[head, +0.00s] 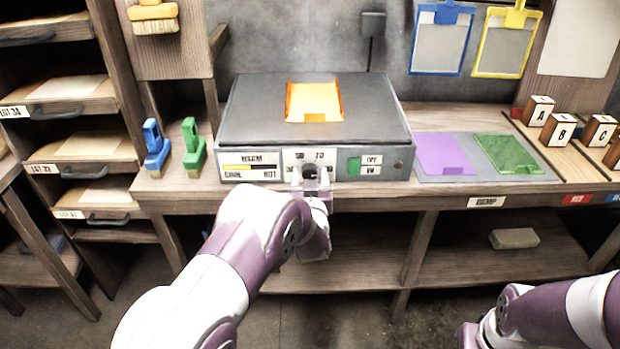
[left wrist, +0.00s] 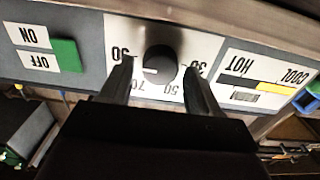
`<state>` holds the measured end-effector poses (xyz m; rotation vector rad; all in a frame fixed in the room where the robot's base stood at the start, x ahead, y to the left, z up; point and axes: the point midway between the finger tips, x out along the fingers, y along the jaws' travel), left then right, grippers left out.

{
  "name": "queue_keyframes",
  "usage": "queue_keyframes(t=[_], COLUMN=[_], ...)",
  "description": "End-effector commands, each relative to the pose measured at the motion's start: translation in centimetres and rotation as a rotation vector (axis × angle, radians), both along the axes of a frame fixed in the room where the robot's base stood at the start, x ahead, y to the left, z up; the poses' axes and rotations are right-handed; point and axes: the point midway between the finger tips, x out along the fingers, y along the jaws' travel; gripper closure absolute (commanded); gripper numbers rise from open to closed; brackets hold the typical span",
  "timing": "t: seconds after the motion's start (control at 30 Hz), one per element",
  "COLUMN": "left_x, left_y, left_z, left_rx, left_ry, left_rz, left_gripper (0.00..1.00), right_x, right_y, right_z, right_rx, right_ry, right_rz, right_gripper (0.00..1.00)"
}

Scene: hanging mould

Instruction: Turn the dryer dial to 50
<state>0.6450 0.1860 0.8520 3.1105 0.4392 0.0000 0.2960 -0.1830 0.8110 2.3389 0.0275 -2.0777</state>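The grey dryer (head: 310,115) stands on the bench, with the dial plate (head: 293,157) in the middle of its front. My left gripper (head: 311,175) is at the plate and hides most of the dial in the head view. In the left wrist view, which is upside down, the round dark dial (left wrist: 160,65) sits between the fingers of my left gripper (left wrist: 160,80). The fingers are apart, with gaps to the dial. A small pale mark on the dial points toward the 70–90 side. My right gripper is out of view.
A warmth gauge (head: 250,166) and a green switch (head: 354,166) flank the dial plate. An orange sheet (head: 314,101) lies on the dryer. Blue (head: 156,148) and green (head: 193,147) clamp-like tools stand left. Purple (head: 443,154) and green (head: 505,153) sheets lie right.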

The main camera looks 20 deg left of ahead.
Motion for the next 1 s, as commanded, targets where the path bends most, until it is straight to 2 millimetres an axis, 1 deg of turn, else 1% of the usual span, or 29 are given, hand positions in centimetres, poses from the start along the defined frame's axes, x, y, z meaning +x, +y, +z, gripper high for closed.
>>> queue_keyframes(t=[0.03, 0.07, 0.1, 0.13, 0.37, 0.57, 0.77, 1.0], left_x=[0.0, 0.0, 0.0, 0.0, 0.0, 0.0, -0.1, -0.1], left_y=[0.0, 0.0, 0.0, 0.0, 0.0, 0.0, 0.1, 0.1], left_z=[0.0, 0.0, 0.0, 0.0, 0.0, -0.2, -0.4, -0.5], left_rx=[0.0, 0.0, 0.0, 0.0, -0.009, -0.072, -0.209, -0.425], left_ry=[0.0, 0.0, 0.0, 0.0, -0.002, -0.021, -0.061, -0.125], left_rz=[0.0, 0.0, 0.0, 0.0, 0.0, -0.001, -0.001, -0.001], left_gripper=[0.56, 0.66, 0.79, 0.88, 0.88, 0.88, 0.88, 0.88], right_x=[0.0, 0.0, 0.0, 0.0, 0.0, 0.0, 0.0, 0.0], right_y=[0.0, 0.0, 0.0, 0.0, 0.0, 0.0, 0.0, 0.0], right_z=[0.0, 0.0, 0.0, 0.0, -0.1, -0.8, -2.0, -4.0], right_rx=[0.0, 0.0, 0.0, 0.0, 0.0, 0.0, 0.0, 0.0], right_ry=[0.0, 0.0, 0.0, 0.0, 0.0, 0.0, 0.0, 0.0], right_rz=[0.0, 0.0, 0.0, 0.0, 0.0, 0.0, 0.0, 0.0], right_gripper=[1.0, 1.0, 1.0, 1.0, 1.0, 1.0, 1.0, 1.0])
